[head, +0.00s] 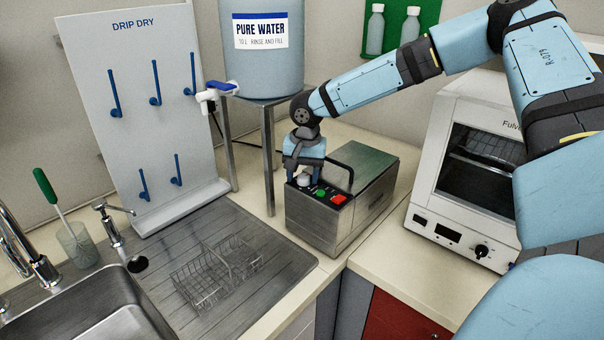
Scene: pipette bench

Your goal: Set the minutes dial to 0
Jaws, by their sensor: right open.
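A steel bench unit (335,225) with a dark handle stands on the counter. Its sloped top panel carries a green button (320,192) and a red button (338,198). My right gripper (303,179) points down over the left end of this panel and is open. A small pale round part shows between its fingers; it looks like a dial, but the fingers and hand cover most of it. I cannot read any marks or its setting, nor tell whether the fingers touch it. My left gripper is out of view.
A white oven (430,205) with a black knob (482,251) stands at right. A water tank (262,70) on a metal stand is behind left. A drip-dry board (135,60), wire baskets (205,280) and a sink (100,320) fill the left. Counter between unit and oven is bare.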

